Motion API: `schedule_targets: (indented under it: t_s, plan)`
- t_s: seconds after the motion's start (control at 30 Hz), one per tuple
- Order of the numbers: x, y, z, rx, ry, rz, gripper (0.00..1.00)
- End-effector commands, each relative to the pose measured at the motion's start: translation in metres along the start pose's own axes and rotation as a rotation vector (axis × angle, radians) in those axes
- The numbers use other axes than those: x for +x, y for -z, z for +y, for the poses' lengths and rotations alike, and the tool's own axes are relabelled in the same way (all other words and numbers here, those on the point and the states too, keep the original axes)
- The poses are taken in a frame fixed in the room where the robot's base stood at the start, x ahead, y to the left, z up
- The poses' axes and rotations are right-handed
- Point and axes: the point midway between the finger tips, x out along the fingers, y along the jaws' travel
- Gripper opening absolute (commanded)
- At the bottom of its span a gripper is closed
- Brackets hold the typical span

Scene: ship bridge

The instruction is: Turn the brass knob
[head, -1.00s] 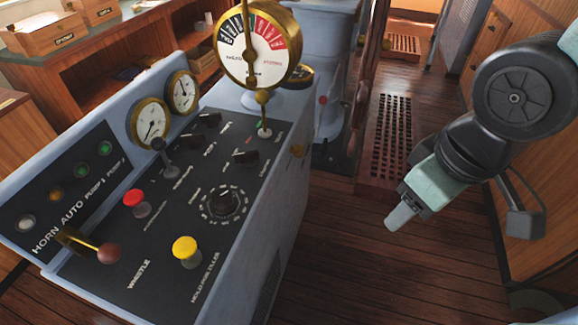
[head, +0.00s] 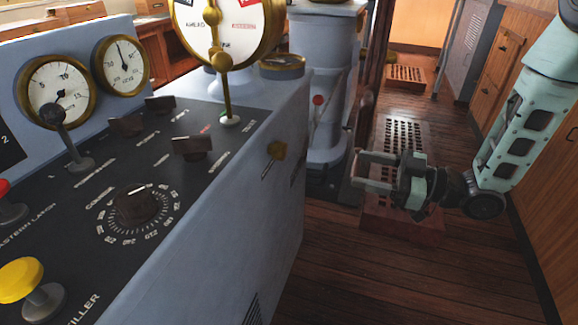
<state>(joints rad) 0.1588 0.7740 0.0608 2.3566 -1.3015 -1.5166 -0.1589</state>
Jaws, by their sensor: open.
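A clear gap lies between the fingertips and the knob. My forearm comes in from the upper right.
The console top carries a black dial knob (head: 137,204), a yellow button (head: 22,279), several black switches and a brass-rimmed telegraph dial (head: 232,25). A grey pedestal (head: 322,95) stands behind. The wooden floor (head: 370,285) in front is clear. A wooden wall is at right.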

Motion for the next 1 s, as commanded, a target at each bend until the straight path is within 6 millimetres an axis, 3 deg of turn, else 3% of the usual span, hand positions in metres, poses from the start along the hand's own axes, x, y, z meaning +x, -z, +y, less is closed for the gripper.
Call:
schedule_targets:
  t_s: [0.17, 0.7, 1.0]
  plan:
    - [0.015, 0.001, -0.001, 0.002, 0.007, 0.014, 0.59]
    - [0.124, 0.003, -0.002, 0.000, 0.007, 0.013, 0.59]
    - [0.166, 0.003, -0.001, 0.001, 0.004, 0.012, 0.59]
